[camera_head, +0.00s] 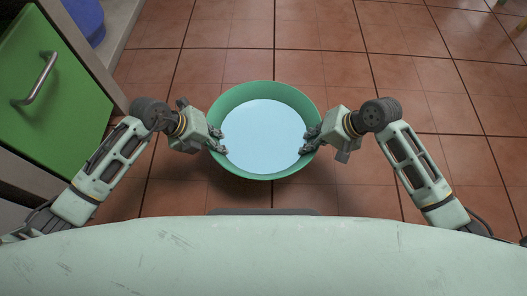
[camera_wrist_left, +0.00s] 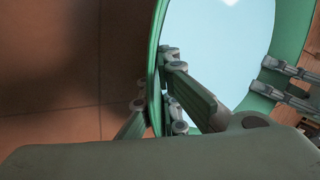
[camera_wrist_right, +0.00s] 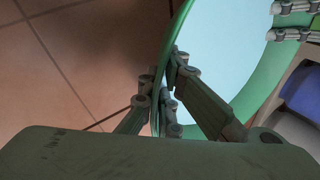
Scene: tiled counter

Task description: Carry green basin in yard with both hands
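The green basin (camera_head: 262,88) is in the middle of the head view, with a pale blue surface inside it that looks like liquid. It appears level, above the tiled floor. My left gripper (camera_head: 216,138) is at its left rim, with one finger inside and one outside the wall, shut on it. The left wrist view shows the fingers (camera_wrist_left: 163,95) on both sides of the rim. My right gripper (camera_head: 312,138) is shut on the right rim in the same way. The right wrist view shows its fingers (camera_wrist_right: 160,90) pinching the wall.
A green cabinet door (camera_head: 50,95) with a metal handle stands at the left. A blue object (camera_head: 86,18) sits on a pale surface at the upper left. Yellow and green furniture legs (camera_head: 521,25) show at the top right. The tiled floor (camera_head: 330,50) ahead is clear.

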